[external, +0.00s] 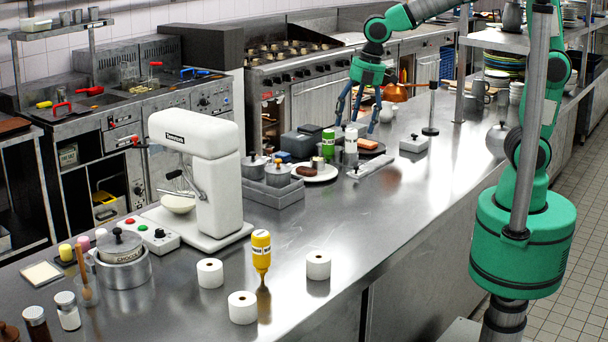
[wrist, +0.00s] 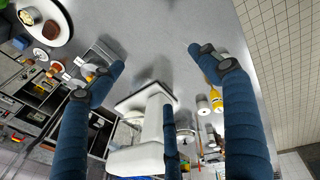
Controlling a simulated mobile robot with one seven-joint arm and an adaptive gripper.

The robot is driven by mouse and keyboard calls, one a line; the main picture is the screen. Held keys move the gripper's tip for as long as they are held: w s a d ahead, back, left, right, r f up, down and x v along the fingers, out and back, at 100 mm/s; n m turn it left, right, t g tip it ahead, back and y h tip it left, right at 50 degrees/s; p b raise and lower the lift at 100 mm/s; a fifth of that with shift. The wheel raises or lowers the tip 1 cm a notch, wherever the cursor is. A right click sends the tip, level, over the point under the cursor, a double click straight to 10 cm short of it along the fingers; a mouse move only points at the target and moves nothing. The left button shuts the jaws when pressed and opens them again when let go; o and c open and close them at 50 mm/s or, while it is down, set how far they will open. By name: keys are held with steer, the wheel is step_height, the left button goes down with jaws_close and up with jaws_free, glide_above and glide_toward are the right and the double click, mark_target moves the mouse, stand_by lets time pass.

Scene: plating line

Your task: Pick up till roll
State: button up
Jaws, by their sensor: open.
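Three white till rolls stand upright on the steel counter in the external view: a left one (external: 210,273), a front one (external: 242,307) and a right one (external: 318,265). A yellow squeeze bottle (external: 261,254) stands among them. My gripper (external: 357,116) is open and empty, well behind the rolls, over the counter beyond the white mixer. In the wrist view its blue fingers (wrist: 157,60) are spread wide. A till roll (wrist: 203,104) shows small beside the yellow bottle (wrist: 216,101), partly framed by the right finger; the other rolls are hard to make out.
The white mixer (external: 196,170) stands left of the rolls.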

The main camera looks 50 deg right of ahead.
steer(key=s+a+f+n+g, duration=0.1)
steer(key=a+f+n, duration=0.3)
steer(key=a, duration=0.4)
steer(key=s+a+f+n, duration=0.1)
steer(key=a+f+n, duration=0.25)
steer(key=a, duration=0.45)
steer(key=n+g+h+p, duration=0.1)
steer(key=n, duration=0.6)
glide_above(318, 256)
step_height(318, 256, down, 10)
steer(key=shift+s+a+f, duration=0.15)
steer(key=shift+f, duration=0.05)
steer(key=shift+f+m, duration=0.1)
steer(key=shift+m, duration=0.25)
steer(key=shift+f, duration=4.2)
steer(key=shift+f+b, duration=0.55)
steer(key=shift+f, duration=2.05)
